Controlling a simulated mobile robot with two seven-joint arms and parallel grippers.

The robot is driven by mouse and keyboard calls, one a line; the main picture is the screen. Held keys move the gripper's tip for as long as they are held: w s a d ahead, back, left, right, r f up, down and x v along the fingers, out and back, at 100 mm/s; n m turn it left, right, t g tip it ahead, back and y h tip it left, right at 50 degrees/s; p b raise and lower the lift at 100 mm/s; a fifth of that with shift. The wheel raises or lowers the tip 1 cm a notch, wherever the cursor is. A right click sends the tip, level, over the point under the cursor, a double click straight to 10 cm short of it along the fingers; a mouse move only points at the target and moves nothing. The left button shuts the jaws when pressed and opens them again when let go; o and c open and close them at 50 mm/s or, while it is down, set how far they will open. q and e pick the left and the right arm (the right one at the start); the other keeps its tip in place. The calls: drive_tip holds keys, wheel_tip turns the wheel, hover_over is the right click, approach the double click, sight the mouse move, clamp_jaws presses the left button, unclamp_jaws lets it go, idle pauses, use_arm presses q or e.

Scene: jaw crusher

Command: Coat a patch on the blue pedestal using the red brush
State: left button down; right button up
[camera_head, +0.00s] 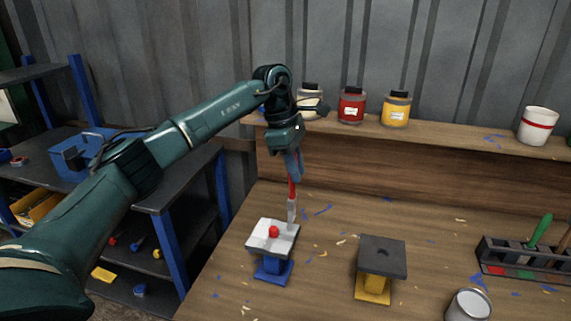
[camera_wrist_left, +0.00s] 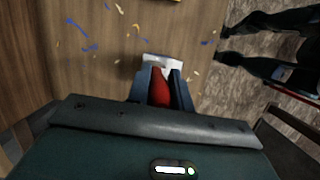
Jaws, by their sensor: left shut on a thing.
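My left gripper (camera_head: 292,160) points down and is shut on the red brush (camera_head: 292,188). The brush is about upright, with its pale metal part and tip below the fingers. In the left wrist view the brush's red handle (camera_wrist_left: 160,92) lies between the fingers. The blue pedestal (camera_head: 273,271) stands on the table below, with a white and grey slab on top that bears a small red spot (camera_head: 274,231). The brush's lower end is by the slab's back right corner; I cannot tell whether it touches. My right gripper is not in view.
A yellow pedestal (camera_head: 372,288) with a dark top stands to the right. A grey can (camera_head: 469,305) and a brush rack (camera_head: 497,268) are farther right. Red (camera_head: 351,107) and yellow (camera_head: 396,109) jars stand on the back shelf. Chips litter the wooden table (camera_head: 330,255).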

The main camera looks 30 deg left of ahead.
sight(296, 187)
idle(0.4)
use_arm(q)
drive_tip(key=shift+f+b, duration=0.9)
drive_tip(key=shift+f, duration=1.35)
drive_tip(key=shift+s, duration=0.15)
drive_tip(key=shift+s+d+r+b, duration=0.15)
drive_tip(key=shift+s+b, duration=0.15)
drive_tip(key=shift+s, duration=0.35)
drive_tip(key=shift+w+p, duration=0.3)
drive_tip(key=shift+w, duration=0.5)
idle(0.3)
